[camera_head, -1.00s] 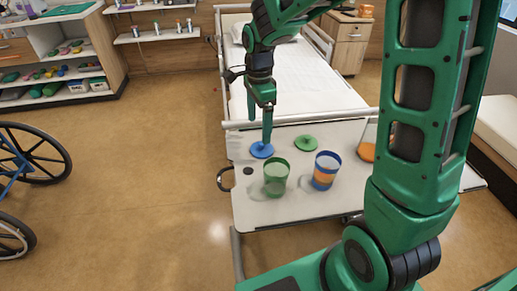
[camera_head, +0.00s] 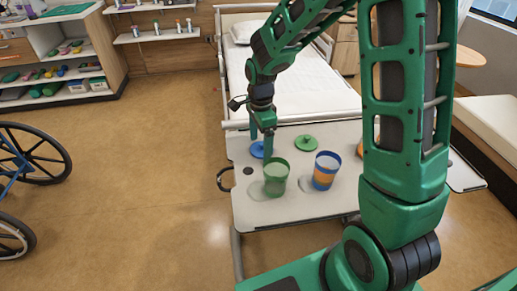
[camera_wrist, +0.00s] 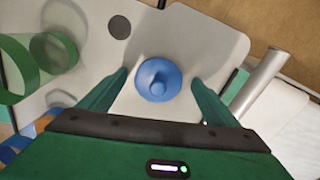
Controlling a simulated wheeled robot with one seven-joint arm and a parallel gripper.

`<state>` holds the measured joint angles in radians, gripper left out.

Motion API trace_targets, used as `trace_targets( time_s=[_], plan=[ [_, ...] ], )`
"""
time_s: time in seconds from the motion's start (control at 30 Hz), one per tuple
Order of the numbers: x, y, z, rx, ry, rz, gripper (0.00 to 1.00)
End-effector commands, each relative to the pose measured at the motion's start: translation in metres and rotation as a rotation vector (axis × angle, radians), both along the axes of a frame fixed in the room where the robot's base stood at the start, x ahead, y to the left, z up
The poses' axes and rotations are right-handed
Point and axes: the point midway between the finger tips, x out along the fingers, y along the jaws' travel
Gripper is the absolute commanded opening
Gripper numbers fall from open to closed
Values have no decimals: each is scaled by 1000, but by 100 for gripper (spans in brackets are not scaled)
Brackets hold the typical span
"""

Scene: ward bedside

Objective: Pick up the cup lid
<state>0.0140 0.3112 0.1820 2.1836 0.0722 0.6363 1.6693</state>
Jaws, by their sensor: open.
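A blue lid (camera_head: 257,150) with a raised knob lies on the white overbed table, and it also shows in the wrist view (camera_wrist: 158,79). A green lid (camera_head: 307,142) lies to its right on the same table. My gripper (camera_head: 261,150) is open and points down over the blue lid. In the wrist view its two fingers (camera_wrist: 160,84) stand apart on either side of the blue lid, with no contact visible. In the head view a finger covers part of the blue lid.
A green cup (camera_head: 276,180) stands close in front of the blue lid. A blue cup with orange contents (camera_head: 325,172) stands to its right. The white table (camera_head: 300,208) has bare room at its front. A bed (camera_head: 300,85) is behind, a wheelchair (camera_head: 35,155) at left.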

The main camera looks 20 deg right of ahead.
Motion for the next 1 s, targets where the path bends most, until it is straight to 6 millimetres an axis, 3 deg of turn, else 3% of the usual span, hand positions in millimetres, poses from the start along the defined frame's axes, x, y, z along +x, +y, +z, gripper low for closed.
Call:
trace_targets(
  time_s=[0.03, 0.2, 0.67, 0.9, 1.0],
  plan=[
    [0, 0, 0, 0, 0, 0, 79],
    [0, 0, 0, 0, 0, 0, 40],
    [1, 0, 8, 0, -4, 0, 40],
    [1, 0, 41, 1, -5, 0, 40],
    [-13, 13, 53, 1, -4, 4, 40]
  ],
)
